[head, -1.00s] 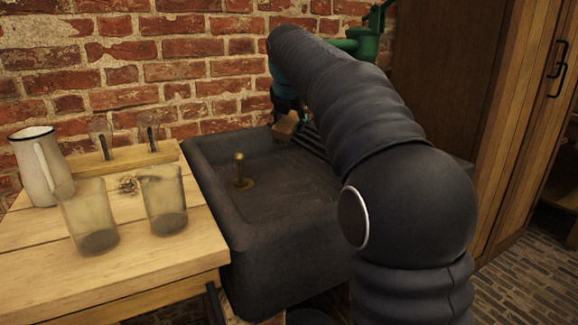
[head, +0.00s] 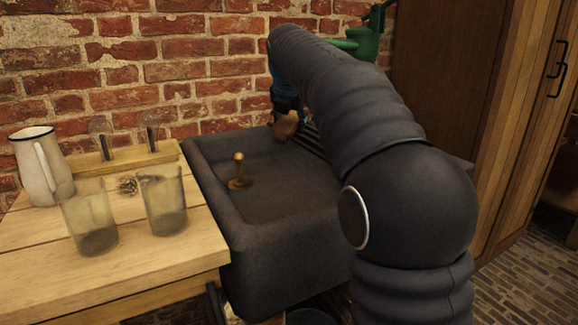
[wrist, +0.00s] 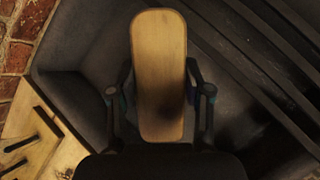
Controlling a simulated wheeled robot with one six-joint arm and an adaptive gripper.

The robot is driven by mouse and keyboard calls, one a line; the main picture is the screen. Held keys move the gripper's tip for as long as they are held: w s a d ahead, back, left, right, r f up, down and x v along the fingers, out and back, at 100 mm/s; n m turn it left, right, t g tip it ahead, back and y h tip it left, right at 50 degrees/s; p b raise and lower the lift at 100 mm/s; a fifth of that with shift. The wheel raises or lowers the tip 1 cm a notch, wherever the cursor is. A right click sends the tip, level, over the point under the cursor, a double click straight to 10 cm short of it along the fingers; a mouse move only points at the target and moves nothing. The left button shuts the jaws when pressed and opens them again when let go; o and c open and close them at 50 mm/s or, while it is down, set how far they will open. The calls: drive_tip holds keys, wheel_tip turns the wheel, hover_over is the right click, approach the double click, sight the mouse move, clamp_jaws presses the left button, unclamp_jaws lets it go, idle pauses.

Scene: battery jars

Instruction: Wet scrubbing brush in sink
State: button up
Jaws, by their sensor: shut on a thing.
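My gripper (wrist: 160,110) is shut on the scrubbing brush (wrist: 159,50). In the wrist view the brush shows as a long pale wooden block with rounded ends, between the two fingers, with a dark patch at its near end. Its bristles are hidden. In the head view the brush (head: 286,126) is a small tan shape at the far right part of the dark stone sink (head: 228,214), by the ribbed drainer. I cannot tell whether it touches the sink. A brass upright plug piece (head: 239,170) stands in the basin. My arm hides part of the sink's right side.
A green pump (head: 364,42) stands behind my arm at the back. On the wooden table (head: 150,262) at left stand a white jug (head: 40,165), two cloudy glass jars (head: 88,218) (head: 165,205), a small wire tangle (head: 127,186) and a wooden rack (head: 125,160). The basin's left part is open.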

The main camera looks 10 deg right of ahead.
idle(0.4)
drive_tip(key=shift+r, duration=1.95)
